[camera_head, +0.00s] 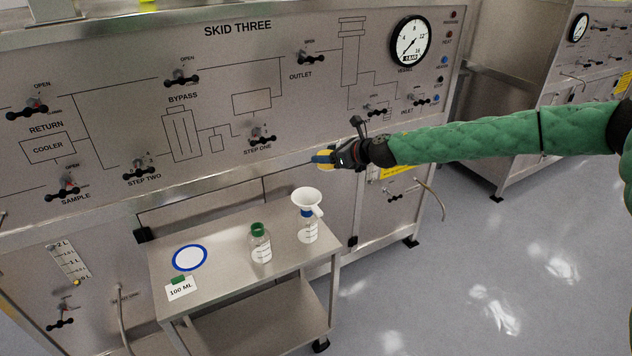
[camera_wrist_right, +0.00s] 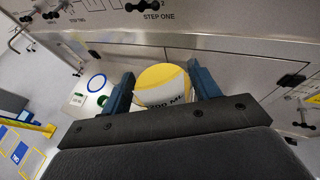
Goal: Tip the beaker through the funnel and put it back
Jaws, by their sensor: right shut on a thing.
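My right gripper (camera_head: 322,159) is shut on the beaker (camera_wrist_right: 165,86), which holds yellow contents and has a white label. In the head view the beaker (camera_head: 325,157) is mostly hidden by the gripper, held in the air above and behind the cart's right end. The white funnel (camera_head: 307,201) sits in the neck of a clear bottle (camera_head: 307,233) with a blue collar, on the cart. The gripper is higher than the funnel and apart from it. My left gripper is not in view.
A metal cart (camera_head: 225,270) bears a green-capped bottle (camera_head: 260,246), an empty blue ring mark (camera_head: 189,257) and a "100 ML" card (camera_head: 181,288). The skid panel (camera_head: 225,110) with valve handles and a gauge (camera_head: 410,42) stands close behind. Open floor lies right.

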